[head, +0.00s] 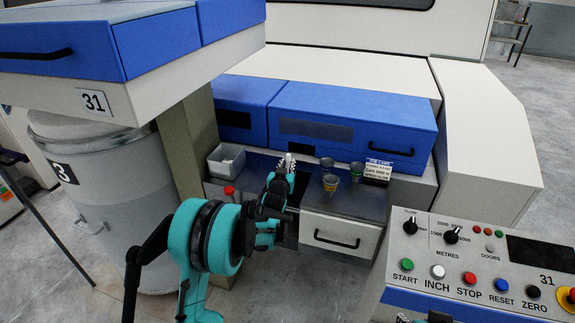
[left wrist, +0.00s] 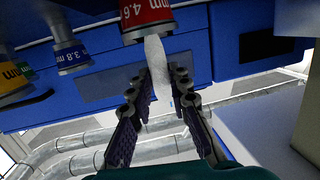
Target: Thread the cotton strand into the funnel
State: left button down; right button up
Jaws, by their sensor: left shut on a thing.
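My left gripper (head: 287,167) is over the grey work shelf. In the left wrist view its two fingers (left wrist: 159,72) are closed on the white cotton strand (left wrist: 158,66). The strand's end reaches the lower rim of a red-banded funnel (left wrist: 147,14) marked 4.6; I cannot tell whether it is inside or only in front. A blue-banded 3.8 mm funnel (left wrist: 72,55) and a yellow-green funnel (left wrist: 14,76) stand beside it. In the head view a yellow-banded funnel (head: 330,184) and a green-banded one (head: 357,170) show right of the gripper. Only a dark tip, perhaps my right gripper (head: 425,318), shows at the bottom edge.
A white tray (head: 227,160) and a red-topped item (head: 229,191) are left of my left gripper. A small sign (head: 378,171) stands right of the funnels. Blue covers (head: 352,120) rise behind. A control panel (head: 480,262) fills the lower right.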

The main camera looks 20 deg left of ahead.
pick_arm(q)
jog(key=c, duration=1.3)
grip_release()
jog(key=shift+c, duration=0.2)
jog(key=s+d+r, duration=0.1)
jog(key=s, duration=1.1)
jog(key=shift+d+r, duration=0.15)
jog(key=shift+r, duration=0.2)
jog(key=shift+w, duration=0.1)
